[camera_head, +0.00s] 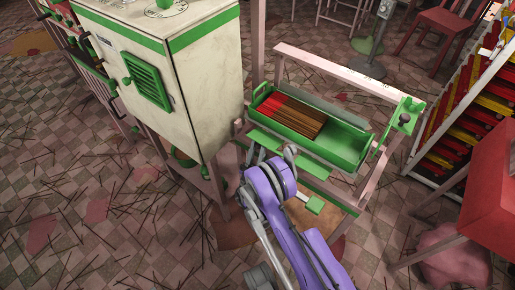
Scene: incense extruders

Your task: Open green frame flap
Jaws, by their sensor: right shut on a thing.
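A pinkish frame (345,73) stands right of centre and carries a green tray (345,148) with red-tipped brown incense sticks (290,115) in its left part. A green flap (262,139) runs as a narrow strip along the frame's near side, just below the tray. My right gripper (290,151), on the purple arm from the bottom, is at this strip and shut on it. The gripper and wrist hide the middle of the flap and part of the near frame. My left gripper is not in view.
A cream cabinet (205,85) with green trim stands close on the left. A rack of red and yellow bars (465,110) and a red box (492,185) stand on the right. Thin sticks litter the checkered floor (110,200).

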